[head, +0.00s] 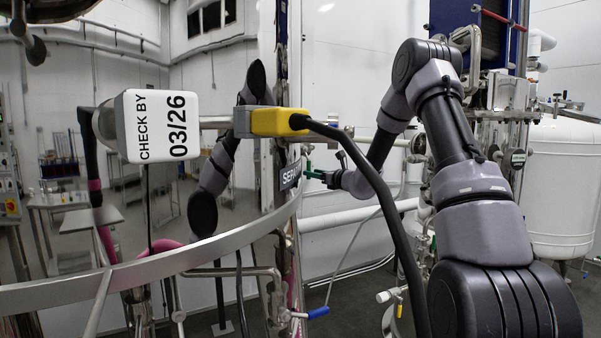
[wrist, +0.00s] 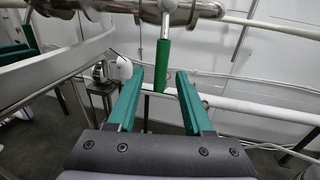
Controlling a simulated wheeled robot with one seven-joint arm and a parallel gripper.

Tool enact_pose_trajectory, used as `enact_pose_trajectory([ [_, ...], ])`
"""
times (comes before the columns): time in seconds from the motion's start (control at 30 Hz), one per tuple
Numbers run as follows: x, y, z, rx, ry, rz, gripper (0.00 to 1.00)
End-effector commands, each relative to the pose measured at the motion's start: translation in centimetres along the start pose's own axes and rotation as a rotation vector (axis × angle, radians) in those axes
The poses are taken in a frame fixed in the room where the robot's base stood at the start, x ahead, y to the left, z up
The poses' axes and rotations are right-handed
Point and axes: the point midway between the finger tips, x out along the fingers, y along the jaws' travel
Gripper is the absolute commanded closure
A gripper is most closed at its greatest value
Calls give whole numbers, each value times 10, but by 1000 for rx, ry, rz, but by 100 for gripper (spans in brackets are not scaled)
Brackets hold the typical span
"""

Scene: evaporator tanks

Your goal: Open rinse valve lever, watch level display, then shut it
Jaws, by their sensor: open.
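A valve lever with a green handle (wrist: 163,66) hangs straight down from a metal valve on a steel pipe (wrist: 150,10) in the wrist view. My gripper (wrist: 161,73) has two teal fingers, open and empty, one on each side of the handle in the picture. The handle's lower end shows between the fingers with a gap on both sides; I cannot tell how deep it sits between them. In the head view my gripper (head: 309,174) is small and far off, beside the dark sign on the tank rim. I cannot make out a level display reading.
A curved steel tank rim (head: 150,267) sweeps across the left. A white box marked CHECK BY 03/26 (head: 157,126) and a yellow connector with a black cable (head: 272,122) stand in front. White horizontal pipes (head: 350,216) run behind my gripper. A white tank (head: 565,185) stands right.

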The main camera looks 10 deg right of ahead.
Motion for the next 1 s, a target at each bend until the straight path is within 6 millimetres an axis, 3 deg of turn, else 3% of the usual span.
enact_pose_trajectory([
  [0.1,24,0,0,1,-1,1,49],
  [0.33,57,0,0,0,0,1,49],
  [0.77,67,0,0,0,0,0,49],
  [0.9,67,0,0,0,0,0,100],
  [1.0,67,0,0,0,0,0,100],
])
